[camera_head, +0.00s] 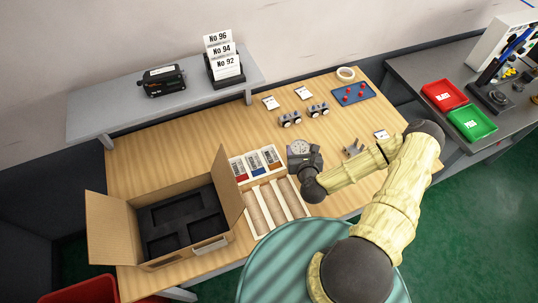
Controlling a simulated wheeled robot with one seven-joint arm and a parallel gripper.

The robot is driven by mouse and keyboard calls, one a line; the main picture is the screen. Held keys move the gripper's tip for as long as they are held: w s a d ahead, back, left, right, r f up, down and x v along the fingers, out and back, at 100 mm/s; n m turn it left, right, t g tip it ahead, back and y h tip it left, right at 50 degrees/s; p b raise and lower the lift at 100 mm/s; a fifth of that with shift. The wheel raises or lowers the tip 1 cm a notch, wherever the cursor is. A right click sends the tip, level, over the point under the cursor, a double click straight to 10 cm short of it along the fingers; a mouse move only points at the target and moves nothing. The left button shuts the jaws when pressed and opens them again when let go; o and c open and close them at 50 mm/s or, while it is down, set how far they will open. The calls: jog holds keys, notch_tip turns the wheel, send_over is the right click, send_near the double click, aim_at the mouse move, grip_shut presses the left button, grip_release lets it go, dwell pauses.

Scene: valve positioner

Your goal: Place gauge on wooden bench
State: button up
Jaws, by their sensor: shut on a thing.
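A round gauge (299,147) with a pale dial face shows at the end of my gripper (303,158), just behind the tray of labelled compartments. My gripper is shut on the gauge; the fingers are dark and small, and their exact contact is hard to make out. The gauge is over the wooden bench (170,150), near its middle. I cannot tell from this view whether it touches the bench top or hangs a little above it.
An open cardboard box (115,228) with black foam stands front left. A wooden tray (252,212) lies beside it. Two small metal fittings (318,109), white cards, a tape ring (346,73) and a blue mat (352,94) are behind. Bare bench lies at back left.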

jog(key=f+b+x, duration=0.1)
jog(key=b+x, duration=0.6)
jog(key=x, duration=0.2)
notch_tip(320, 180, up, 2)
jog(key=b, duration=0.7)
send_over(291, 139)
jog(key=shift+w+r, duration=0.1)
jog(key=shift+r, duration=0.2)
jog(key=shift+d+f+p, duration=0.1)
jog(key=shift+f+p, duration=0.6)
jog(key=shift+f, duration=2.45)
jog(key=shift+f+p, duration=0.35)
jog(key=shift+f, duration=1.5)
